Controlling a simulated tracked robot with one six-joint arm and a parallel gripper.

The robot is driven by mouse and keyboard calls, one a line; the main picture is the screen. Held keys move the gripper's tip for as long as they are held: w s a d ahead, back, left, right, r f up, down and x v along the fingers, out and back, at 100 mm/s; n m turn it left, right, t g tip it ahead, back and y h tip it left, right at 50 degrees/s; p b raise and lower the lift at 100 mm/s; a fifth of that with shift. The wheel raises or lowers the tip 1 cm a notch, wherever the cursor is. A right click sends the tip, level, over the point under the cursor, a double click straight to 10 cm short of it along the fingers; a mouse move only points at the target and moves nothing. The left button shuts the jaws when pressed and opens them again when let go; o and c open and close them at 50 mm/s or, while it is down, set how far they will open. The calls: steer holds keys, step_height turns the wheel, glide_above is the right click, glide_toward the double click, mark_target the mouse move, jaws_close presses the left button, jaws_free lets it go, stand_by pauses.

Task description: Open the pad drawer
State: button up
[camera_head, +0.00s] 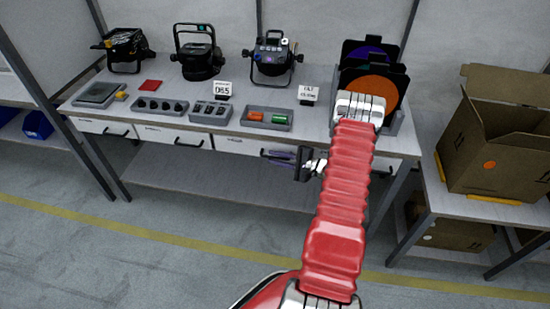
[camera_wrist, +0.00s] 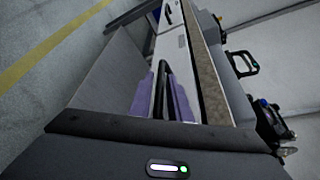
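A long grey workbench (camera_head: 215,128) has a row of white drawers with black bar handles under its top. No drawer label is legible, so I cannot tell which is the pad drawer. In the wrist view, a black handle (camera_wrist: 162,92) lies between the two purple fingers of my gripper, close to both. Whether the fingers press on the handle cannot be told. My arm hides the bench's right part.
Stage lamps (camera_head: 272,57), grey trays (camera_head: 267,117) and a rack with an orange disc (camera_head: 375,90) stand on the bench top. A cardboard box (camera_head: 497,135) sits on a side table at right. The floor in front of the bench is clear.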

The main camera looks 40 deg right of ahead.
steer(key=shift+w+a+f, duration=0.1)
steer(key=shift+w, duration=0.25)
steer(key=shift+c, duration=0.2)
jaws_close()
